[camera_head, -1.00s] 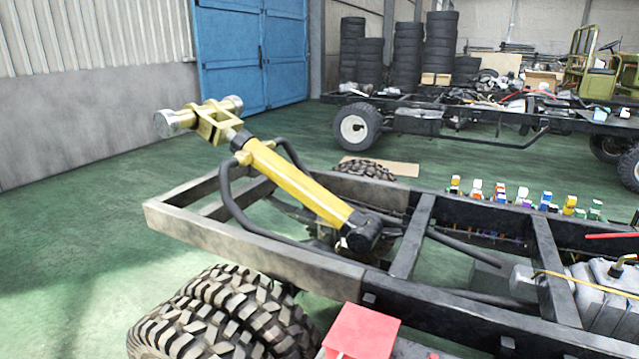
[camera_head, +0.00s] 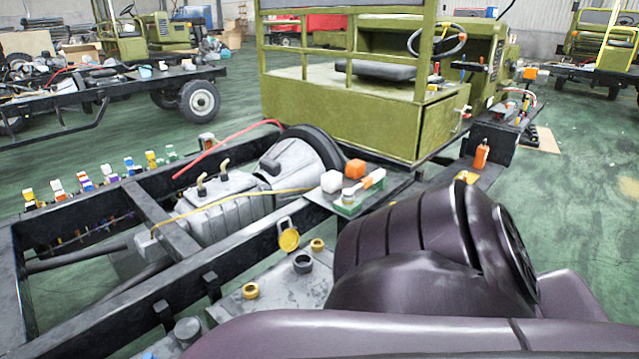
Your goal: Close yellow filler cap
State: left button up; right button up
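The yellow filler cap (camera_head: 289,240) stands tilted up on a grey hinge or bracket, beside the chassis rail. Just below and right of it is a dark round filler neck (camera_head: 303,262), which looks uncovered. Both are at a grey metal tank (camera_head: 275,310) along the near side of the frame. Dark purple links of my arm fill the lower right, to the right of the cap and apart from it. They hide part of the tank and rail. Neither gripper shows.
Yellow rings or caps sit on the tank at front (camera_head: 250,291) and behind the neck (camera_head: 318,244). A grey gearbox (camera_head: 215,205) lies inside the black frame. An olive cab (camera_head: 350,115) stands behind. Small coloured bottles line the far rail. Green floor is free at far right.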

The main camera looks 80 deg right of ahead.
aim_at(289, 238)
jog(key=z, duration=2.2)
jog(key=i+l, duration=0.1)
jog(key=l, duration=0.55)
jog(key=i+z, duration=0.05)
